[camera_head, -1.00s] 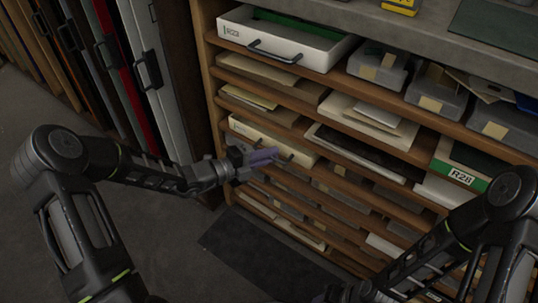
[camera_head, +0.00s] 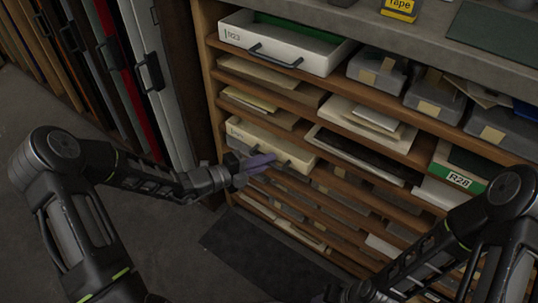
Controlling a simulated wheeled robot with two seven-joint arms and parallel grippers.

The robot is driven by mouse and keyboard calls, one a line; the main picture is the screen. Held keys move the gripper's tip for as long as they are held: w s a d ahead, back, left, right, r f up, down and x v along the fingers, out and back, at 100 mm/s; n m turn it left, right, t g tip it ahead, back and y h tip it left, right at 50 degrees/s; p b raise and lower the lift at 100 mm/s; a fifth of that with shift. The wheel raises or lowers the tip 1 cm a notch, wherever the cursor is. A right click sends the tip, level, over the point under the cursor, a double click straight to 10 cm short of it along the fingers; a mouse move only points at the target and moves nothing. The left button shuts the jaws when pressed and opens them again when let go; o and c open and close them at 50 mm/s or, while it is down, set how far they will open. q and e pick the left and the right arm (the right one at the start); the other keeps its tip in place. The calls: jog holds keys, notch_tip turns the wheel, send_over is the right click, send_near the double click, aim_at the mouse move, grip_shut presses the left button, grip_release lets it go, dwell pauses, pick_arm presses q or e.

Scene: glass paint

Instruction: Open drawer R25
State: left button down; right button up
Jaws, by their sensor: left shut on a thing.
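A white drawer (camera_head: 299,156) sits in the left column of the wooden shelf unit, below the two shelves of papers. Its label is too small to read surely. The drawer is a little way out, with part of its top side showing. My left gripper (camera_head: 264,162), with purple fingers, is at the drawer's front and shut on its dark handle (camera_head: 284,164), which the fingers partly hide. My right arm comes in at the lower right; only a dark part of its gripper (camera_head: 342,292) shows at the bottom edge, and its fingers cannot be made out.
A white drawer marked R23 (camera_head: 270,42) stands out at the top left of the unit. A green and white drawer marked R28 (camera_head: 458,178) is at the right. Grey boxes (camera_head: 376,68) fill the top shelf. A dark mat (camera_head: 262,252) lies on the floor below.

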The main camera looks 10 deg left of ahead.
pick_arm(q)
jog(key=s+a+p, duration=0.4)
jog(key=s, duration=0.6)
jog(key=s+a+p, duration=0.3)
jog(key=s+p, duration=0.2)
jog(key=s, duration=0.4)
jog(key=shift+s+a, duration=0.35)
jog(key=shift+s, duration=0.05)
jog(key=c, duration=1.5)
grip_release()
jog(key=p+v, duration=0.1)
jog(key=v, duration=0.6)
jog(key=shift+s+a, duration=0.2)
jog(key=shift+a, duration=0.1)
